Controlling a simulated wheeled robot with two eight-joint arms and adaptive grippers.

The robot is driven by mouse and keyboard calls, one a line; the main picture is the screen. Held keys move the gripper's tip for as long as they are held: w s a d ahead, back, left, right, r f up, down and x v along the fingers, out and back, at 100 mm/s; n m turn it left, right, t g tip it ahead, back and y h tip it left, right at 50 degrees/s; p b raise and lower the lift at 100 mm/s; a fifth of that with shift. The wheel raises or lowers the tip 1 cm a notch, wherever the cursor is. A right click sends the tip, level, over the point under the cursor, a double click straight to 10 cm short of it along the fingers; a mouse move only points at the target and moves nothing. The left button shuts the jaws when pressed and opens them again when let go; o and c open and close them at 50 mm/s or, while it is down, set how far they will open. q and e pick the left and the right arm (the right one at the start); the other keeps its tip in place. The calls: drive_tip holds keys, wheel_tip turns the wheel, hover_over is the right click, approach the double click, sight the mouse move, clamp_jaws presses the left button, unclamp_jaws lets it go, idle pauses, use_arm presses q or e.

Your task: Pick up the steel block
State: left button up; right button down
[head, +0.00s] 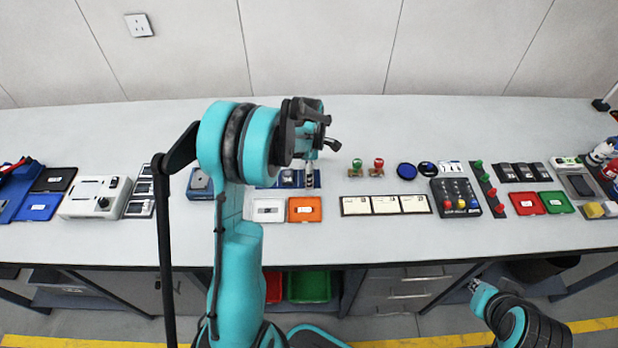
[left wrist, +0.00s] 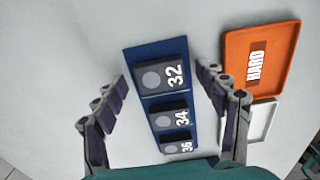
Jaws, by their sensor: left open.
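A blue tray (left wrist: 158,113) lies under my left gripper in the left wrist view. It holds three dark blocks in a row, each with a grey disc: one marked 32 (left wrist: 162,79), one marked 34 (left wrist: 167,114) and one marked 36 (left wrist: 174,145). I cannot tell which of them is the steel block. My left gripper (left wrist: 163,88) is open and empty, with one finger on each side of the tray, above it. In the head view my left arm partly hides this tray (head: 268,184). My right gripper (head: 477,288) is at the lower right, off the bench's front; its jaws are unclear.
An orange tray (head: 305,215) marked HARD and a white tray (head: 264,216) lie in front of the blue tray. A white card strip (head: 385,205) lies to the right, with green and red knobbed stamps behind it. The bench (head: 450,130) is clear at the back.

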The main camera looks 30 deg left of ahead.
use_arm(q)
drive_tip(key=c, duration=1.5)
drive_tip(key=shift+r, duration=0.15)
